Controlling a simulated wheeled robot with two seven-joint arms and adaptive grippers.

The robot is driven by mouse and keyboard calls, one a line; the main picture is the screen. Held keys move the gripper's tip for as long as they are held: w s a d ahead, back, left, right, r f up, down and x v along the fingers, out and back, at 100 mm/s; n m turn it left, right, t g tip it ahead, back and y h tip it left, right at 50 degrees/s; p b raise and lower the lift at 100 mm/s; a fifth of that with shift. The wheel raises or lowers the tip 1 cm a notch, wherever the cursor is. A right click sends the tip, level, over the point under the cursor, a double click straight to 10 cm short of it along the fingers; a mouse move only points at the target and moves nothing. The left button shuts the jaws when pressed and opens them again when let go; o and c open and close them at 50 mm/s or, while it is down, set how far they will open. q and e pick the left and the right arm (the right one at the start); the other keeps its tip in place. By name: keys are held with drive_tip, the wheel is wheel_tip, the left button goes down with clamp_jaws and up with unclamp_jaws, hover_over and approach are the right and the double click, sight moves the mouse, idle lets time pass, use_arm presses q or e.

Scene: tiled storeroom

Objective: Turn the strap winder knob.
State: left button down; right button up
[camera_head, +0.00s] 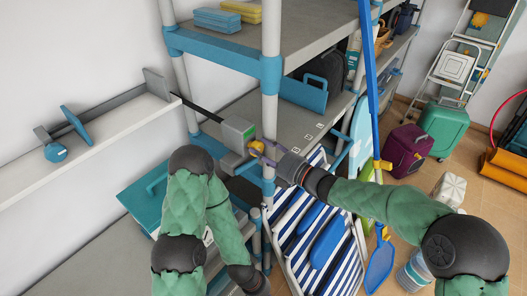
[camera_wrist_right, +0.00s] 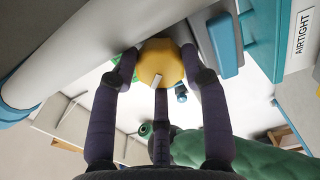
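My right gripper (camera_head: 262,150) is at the knob. In the right wrist view the knob (camera_wrist_right: 161,62) sits between the dark fingers of my right gripper (camera_wrist_right: 160,65), which appear closed against its sides; a pale mark shows on its face.
A white wall shelf (camera_head: 95,140) with blue-ended clamp parts is at the left. Grey shelving with blue joints (camera_head: 271,75) stands around the winder. A striped deck chair (camera_head: 320,235) and a blue pole (camera_head: 371,90) are close below and right of my right forearm.

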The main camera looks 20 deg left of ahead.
drive_tip(key=o, duration=0.4)
drive_tip(key=shift+s+a+f, duration=0.25)
drive_tip(key=shift+s+f, duration=0.2)
drive_tip(key=shift+r, duration=0.15)
drive_tip(key=shift+w+d+r, duration=0.15)
drive_tip(key=shift+w+r, duration=0.15)
drive_tip(key=shift+r, duration=0.1)
